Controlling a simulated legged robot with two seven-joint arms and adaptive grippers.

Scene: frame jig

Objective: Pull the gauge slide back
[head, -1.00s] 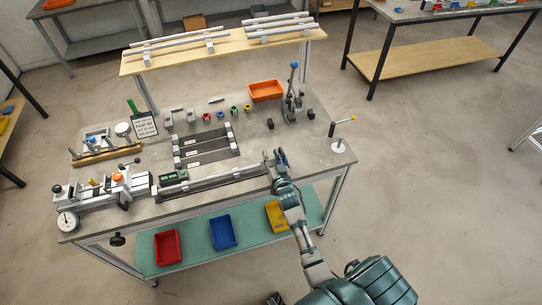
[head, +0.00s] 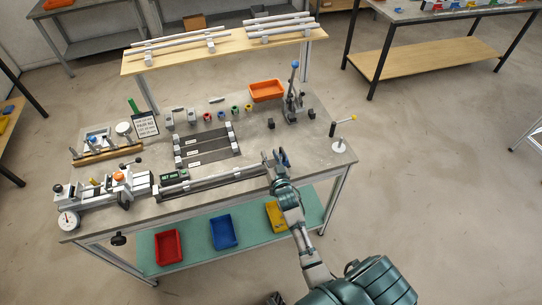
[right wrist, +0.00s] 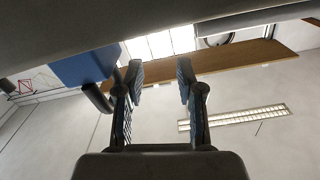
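A long grey rail gauge (head: 225,184) lies along the front of the workbench. A green readout block (head: 175,176) sits near its left end. I take this to be the gauge with the slide; the slide's own shape is too small to make out. My right gripper (head: 275,159) is at the rail's right end, at the bench's front edge. I cannot tell whether it touches the rail. In the right wrist view my right gripper (right wrist: 160,85) has its two fingers apart, with nothing seen between them. My left gripper is not seen.
A clamp fixture (head: 105,189) with a round dial (head: 68,220) is at the bench's left front. Flat dark bars (head: 207,150) lie behind the rail. A lever press (head: 294,100) and orange tray (head: 267,90) are at the back right. Bare bench top surrounds the bars' right side.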

